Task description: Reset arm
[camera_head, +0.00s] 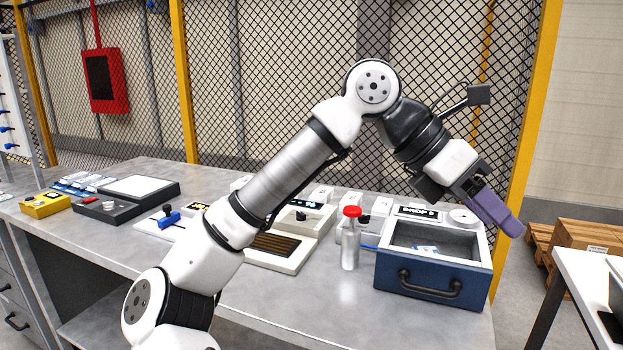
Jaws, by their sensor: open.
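My arm rises from the lower left, bends at a high elbow and points down to the right. My gripper (512,228) is at its end, with purple fingers, above and to the right of the blue drop box (432,290). The fingers overlap in this view, and I see nothing held between them. The drop box has an open top, a front handle and a "DROP" label, with something small and blue-white inside. My gripper appears apart from the box.
A white bottle with a red cap (350,240) stands left of the box. Devices, a blue-handled fixture (168,217) and a yellow box (45,205) sit along the grey bench (255,305). A mesh fence (270,60) stands behind; a white table (590,285) is at right.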

